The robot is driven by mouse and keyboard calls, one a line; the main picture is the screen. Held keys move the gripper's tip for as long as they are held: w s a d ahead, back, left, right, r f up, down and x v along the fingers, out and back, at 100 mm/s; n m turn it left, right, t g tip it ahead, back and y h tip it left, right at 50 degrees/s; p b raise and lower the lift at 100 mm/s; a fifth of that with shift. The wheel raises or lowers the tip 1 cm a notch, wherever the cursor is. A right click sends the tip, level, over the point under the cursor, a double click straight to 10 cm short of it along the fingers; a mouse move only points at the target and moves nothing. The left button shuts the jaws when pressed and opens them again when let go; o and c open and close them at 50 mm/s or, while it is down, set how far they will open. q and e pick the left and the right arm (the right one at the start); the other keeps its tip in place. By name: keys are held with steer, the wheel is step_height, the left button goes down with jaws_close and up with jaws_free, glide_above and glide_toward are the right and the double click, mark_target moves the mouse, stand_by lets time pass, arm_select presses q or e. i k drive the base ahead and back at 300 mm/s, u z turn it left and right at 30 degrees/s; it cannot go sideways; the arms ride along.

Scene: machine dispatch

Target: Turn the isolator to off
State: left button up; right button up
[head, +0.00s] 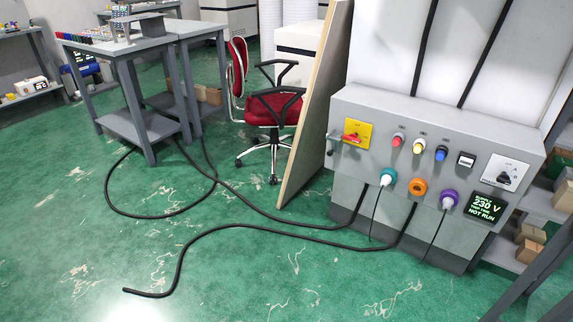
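The isolator (357,132) is a red rotary handle on a yellow plate, at the upper left of the grey control panel (400,115) on the right side of the head view. The red handle (351,138) lies roughly sideways across the plate. A second dark rotary switch (503,177) sits on a pale plate at the panel's right end. A display (486,207) below it shows 230 V and NOT RUN in green. Neither of my grippers is in view, and nothing touches the isolator.
Coloured buttons (419,146) and teal, orange and purple sockets (418,186) sit along the panel. A dark lever sticks out at its left end. A wooden board (316,105) leans left of it. Black cables (250,226) cross the green floor. A red chair (270,108) and tables stand behind.

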mark_target(353, 137)
steer(key=u, duration=0.9)
steer(key=i, duration=2.5)
steer(key=z, duration=1.65)
steer(key=i, duration=0.75)
steer(key=z, duration=0.7)
